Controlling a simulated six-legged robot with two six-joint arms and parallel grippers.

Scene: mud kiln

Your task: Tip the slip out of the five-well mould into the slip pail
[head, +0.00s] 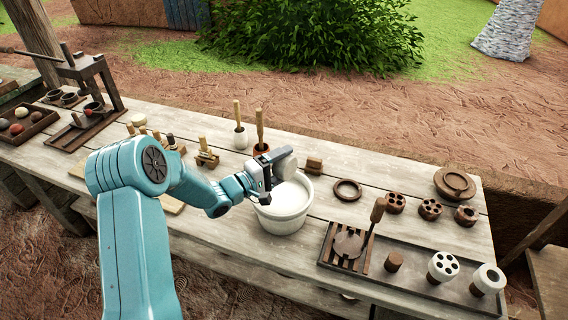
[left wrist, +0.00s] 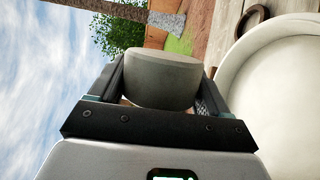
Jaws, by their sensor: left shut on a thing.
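My left gripper (head: 272,167) is shut on a pale grey, round, thick block, seemingly the mould (head: 285,164). In the left wrist view the block (left wrist: 162,78) sits between the two fingers, tipped on its side. Its wells are not visible, so I cannot count them. It is above the back part of the white slip pail (head: 282,222), close to the rim. The pail stands upright on the table and holds pale slip. It also shows in the left wrist view (left wrist: 232,92). I cannot see slip pouring. My right gripper is not in view.
A slatted tray (head: 327,245) right of the pail holds a pale multi-holed block (head: 443,265), a white holed piece (head: 488,278) and a brown plug (head: 394,262). A brown ring (head: 347,190) lies nearby. Handled tools (head: 240,135) stand behind the pail. A press (head: 85,85) stands far left.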

